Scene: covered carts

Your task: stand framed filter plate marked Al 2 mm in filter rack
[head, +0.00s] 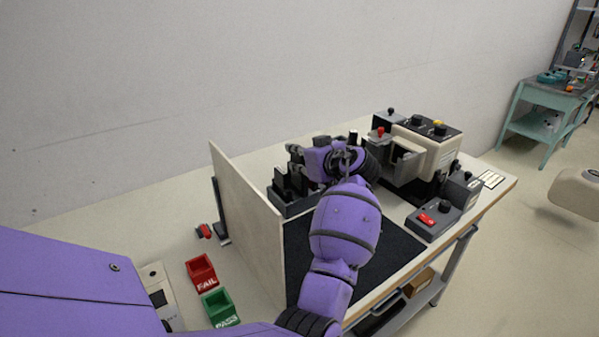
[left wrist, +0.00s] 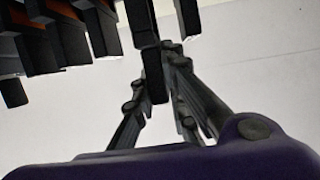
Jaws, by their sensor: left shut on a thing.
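My left gripper (head: 297,160) is at the dark filter rack (head: 292,207), by its upper back side. In the left wrist view its fingers (left wrist: 172,50) close together on a narrow dark piece (left wrist: 153,76), which seems to be the framed filter plate, seen edge-on. No marking on it is readable. Several dark upright blocks with brown-orange faces (left wrist: 40,55), likely rack parts or other plates, stand close at the upper left there. I cannot tell whether the held piece touches the rack. In the head view the gripper and wrist hide the plate. My right gripper is not in view.
A pale upright panel (head: 240,210) stands left of the rack. A beige machine (head: 425,150) and a control box with a red switch (head: 432,220) stand right. A black mat (head: 385,250) is bare in front. Red FAIL (head: 203,270) and green PASS (head: 217,306) bins lie left.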

